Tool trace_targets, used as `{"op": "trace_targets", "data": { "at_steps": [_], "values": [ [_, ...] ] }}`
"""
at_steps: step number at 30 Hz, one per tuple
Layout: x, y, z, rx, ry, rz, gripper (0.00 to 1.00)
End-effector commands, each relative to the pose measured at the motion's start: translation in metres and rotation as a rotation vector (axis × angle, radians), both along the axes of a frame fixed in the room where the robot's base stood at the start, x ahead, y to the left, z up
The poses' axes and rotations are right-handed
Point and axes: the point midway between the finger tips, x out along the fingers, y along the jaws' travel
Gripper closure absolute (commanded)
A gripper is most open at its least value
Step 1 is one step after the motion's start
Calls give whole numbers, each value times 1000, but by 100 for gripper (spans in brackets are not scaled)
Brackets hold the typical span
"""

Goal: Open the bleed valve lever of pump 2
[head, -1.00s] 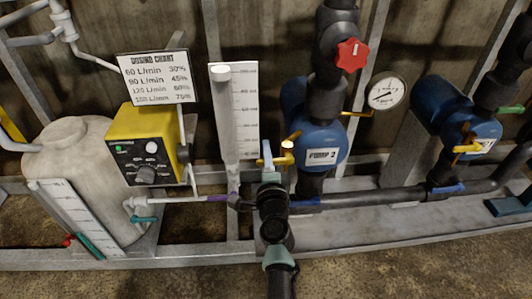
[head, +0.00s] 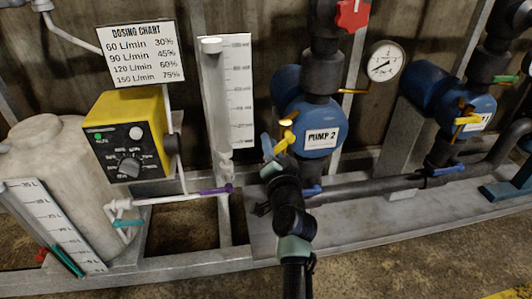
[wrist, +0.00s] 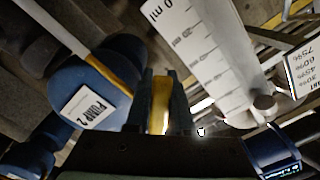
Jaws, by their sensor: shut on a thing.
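Pump 2 (head: 290,88) is a blue body with a white "PUMP 2" label, right of centre in the head view. It also shows at the left of the wrist view (wrist: 118,62). A yellow lever (head: 286,136) is on the pump's left side. In the wrist view the yellow lever (wrist: 160,103) stands between the two dark fingers of my gripper (wrist: 162,100), which is shut on it. In the head view my gripper (head: 275,152) is at the pump's lower left, and my wrist hides part of the lever's base.
A clear measuring tube with a white scale (head: 238,90) stands just left of my gripper. A yellow dosing box (head: 128,135) and pale tank (head: 60,170) are further left. A red valve knob (head: 352,14), gauge (head: 385,61) and pump 1 (head: 435,85) are right.

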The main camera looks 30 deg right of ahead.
Motion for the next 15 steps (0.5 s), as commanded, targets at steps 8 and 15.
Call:
{"op": "trace_targets", "data": {
  "at_steps": [8, 15],
  "values": [
    [-4, -12, -16, -255, 75, -1, 100],
    [-6, -22, -20, -466, 136, -2, 100]
  ]
}}
